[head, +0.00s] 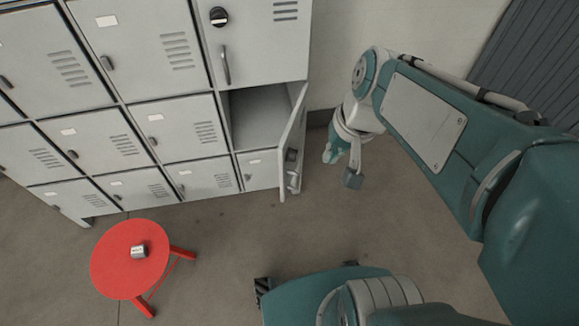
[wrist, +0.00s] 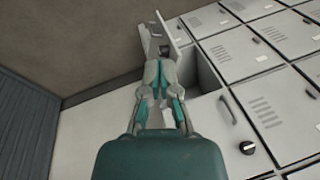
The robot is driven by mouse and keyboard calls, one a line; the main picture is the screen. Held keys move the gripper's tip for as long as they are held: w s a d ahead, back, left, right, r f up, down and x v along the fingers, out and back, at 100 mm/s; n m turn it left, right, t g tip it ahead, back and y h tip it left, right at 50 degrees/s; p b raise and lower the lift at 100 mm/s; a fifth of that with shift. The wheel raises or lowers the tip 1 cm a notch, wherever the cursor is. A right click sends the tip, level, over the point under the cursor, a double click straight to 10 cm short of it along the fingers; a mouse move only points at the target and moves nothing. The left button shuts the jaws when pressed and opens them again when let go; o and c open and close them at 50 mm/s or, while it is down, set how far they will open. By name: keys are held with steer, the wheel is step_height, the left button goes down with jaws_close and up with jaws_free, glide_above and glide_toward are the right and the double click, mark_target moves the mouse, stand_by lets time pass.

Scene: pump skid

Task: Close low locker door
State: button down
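The low locker door (head: 294,140) is grey and stands open, swung out from its locker at the right end of the bank. Its dark lock knob and handle are on the face turned right. The open locker (head: 258,115) looks empty in the part I see. In the wrist view the door (wrist: 178,30) is seen nearly edge-on, just beyond the fingertips. My gripper (head: 337,150) is right of the door, with a gap between them in the head view. In the wrist view my gripper (wrist: 160,66) has its fingers drawn together with nothing visible between them. The fingertips partly hide the door's lower area.
A red round stool (head: 112,268) with a small metal can (head: 138,251) stands in front of the lockers at lower left. A closed locker with a handle (head: 226,65) is above the open one. Floor between stool and door is clear. A dark ribbed panel (head: 535,55) stands at upper right.

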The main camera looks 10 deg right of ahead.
steer(key=w+d+f+m+g+y, duration=0.1)
steer(key=w+f+m+g+y, duration=0.2)
steer(key=w+f+m+y, duration=0.55)
steer(key=m+t+y, duration=0.5)
steer(key=m+t, duration=0.5)
steer(key=m, duration=0.2)
glide_toward(284, 167)
steer(key=x, duration=0.7)
steer(key=shift+a+r, duration=0.15)
steer(key=shift+a, duration=0.3)
steer(key=shift+m, duration=0.25)
